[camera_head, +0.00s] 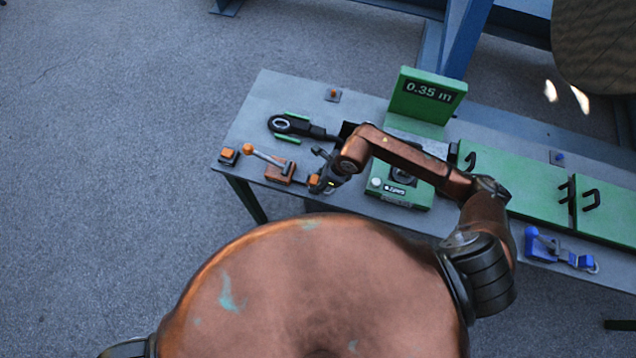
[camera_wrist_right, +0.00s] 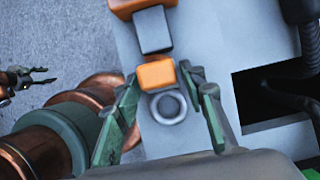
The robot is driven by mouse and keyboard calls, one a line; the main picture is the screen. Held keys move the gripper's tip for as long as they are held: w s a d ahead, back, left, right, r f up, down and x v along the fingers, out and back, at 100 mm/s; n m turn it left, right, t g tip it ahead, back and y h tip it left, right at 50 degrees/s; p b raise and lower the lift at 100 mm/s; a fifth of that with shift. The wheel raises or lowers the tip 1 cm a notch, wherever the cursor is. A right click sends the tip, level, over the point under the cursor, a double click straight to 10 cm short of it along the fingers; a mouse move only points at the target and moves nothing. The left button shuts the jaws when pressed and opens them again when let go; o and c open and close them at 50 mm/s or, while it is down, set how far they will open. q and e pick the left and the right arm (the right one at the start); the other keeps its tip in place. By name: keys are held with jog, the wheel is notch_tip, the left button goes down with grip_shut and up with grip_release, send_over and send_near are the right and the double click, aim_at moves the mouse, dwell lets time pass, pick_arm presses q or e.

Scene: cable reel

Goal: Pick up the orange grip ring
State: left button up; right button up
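The orange grip ring (camera_wrist_right: 156,73), an orange block with a grey metal ring at its near side, shows in the right wrist view beside a grey block. In the head view its orange part (camera_head: 313,180) is at the table's front edge. My right gripper (camera_wrist_right: 161,80) is open, its green-grey fingers on either side of the orange block, with a visible gap at least on the right. In the head view the right gripper (camera_head: 322,181) partly hides the ring. My left gripper (camera_wrist_right: 42,77) shows small at the left of the wrist view, open and empty.
An orange-handled lever (camera_head: 270,160) stands left of the ring on the grey table (camera_head: 262,98). A green box (camera_head: 402,192) and a green "0.35 m" sign (camera_head: 428,92) are to the right. A blue latch (camera_head: 542,246) sits farther right.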

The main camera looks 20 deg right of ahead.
aim_at(315, 179)
jog(key=c, duration=0.9)
jog(key=shift+c, duration=0.2)
jog(key=shift+r, duration=0.1)
jog(key=shift+r, duration=0.4)
notch_tip(315, 179, up, 2)
jog(key=shift+w+r, duration=0.1)
jog(key=shift+r, duration=0.1)
jog(key=s+a+r, duration=0.8)
jog(key=s+r, duration=0.1)
jog(key=s, duration=0.2)
jog(key=shift+s+r, duration=0.35)
jog(key=shift+s, duration=0.05)
